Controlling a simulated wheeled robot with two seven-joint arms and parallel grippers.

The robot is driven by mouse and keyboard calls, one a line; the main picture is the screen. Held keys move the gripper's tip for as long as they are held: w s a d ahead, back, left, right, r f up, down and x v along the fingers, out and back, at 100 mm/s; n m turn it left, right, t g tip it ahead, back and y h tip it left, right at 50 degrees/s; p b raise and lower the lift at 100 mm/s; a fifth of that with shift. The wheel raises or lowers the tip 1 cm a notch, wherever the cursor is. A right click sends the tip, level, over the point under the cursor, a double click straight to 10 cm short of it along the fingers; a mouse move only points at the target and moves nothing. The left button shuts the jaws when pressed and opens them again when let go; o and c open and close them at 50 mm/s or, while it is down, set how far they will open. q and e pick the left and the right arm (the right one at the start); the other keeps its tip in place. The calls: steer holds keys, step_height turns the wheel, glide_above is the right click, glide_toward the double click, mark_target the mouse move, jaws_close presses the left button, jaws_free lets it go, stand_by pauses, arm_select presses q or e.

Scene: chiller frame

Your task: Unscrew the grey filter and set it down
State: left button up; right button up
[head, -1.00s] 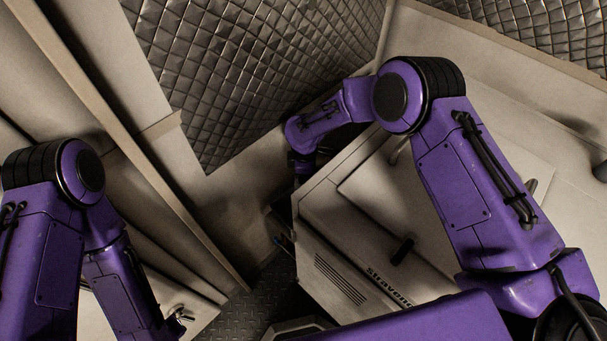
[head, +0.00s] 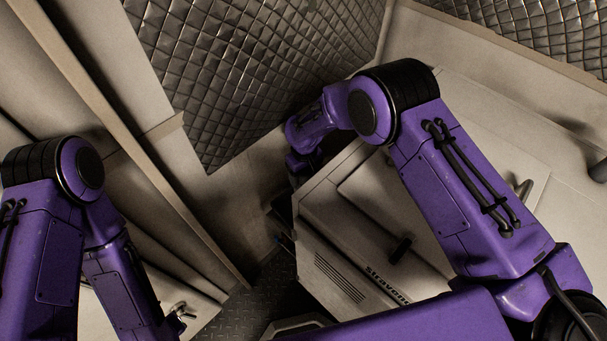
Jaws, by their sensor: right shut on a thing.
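My right arm reaches over the white chiller cabinet (head: 335,235) and bends down at its far left side. My right gripper (head: 283,208) is a small dark shape against the cabinet's left side, mostly in shadow. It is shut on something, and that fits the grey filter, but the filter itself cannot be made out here.
A quilted metal wall (head: 250,70) rises close behind the right wrist. A beige post (head: 130,150) stands to the left. A dark tread-plate floor (head: 250,305) shows in the narrow gap between cabinet and left panels. A black handle (head: 400,250) sticks out from the cabinet.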

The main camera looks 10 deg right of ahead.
steer(key=n, duration=0.3)
steer(key=shift+f+n, duration=0.1)
steer(key=shift+n, duration=0.2)
steer(key=n+b, duration=0.1)
steer(key=n, duration=0.4)
steer(key=shift+n, duration=0.3)
steer(key=o, duration=1.3)
step_height(320, 180, up, 10)
steer(key=b, duration=0.2)
steer(key=shift+b, duration=0.4)
steer(key=shift+r, duration=0.35)
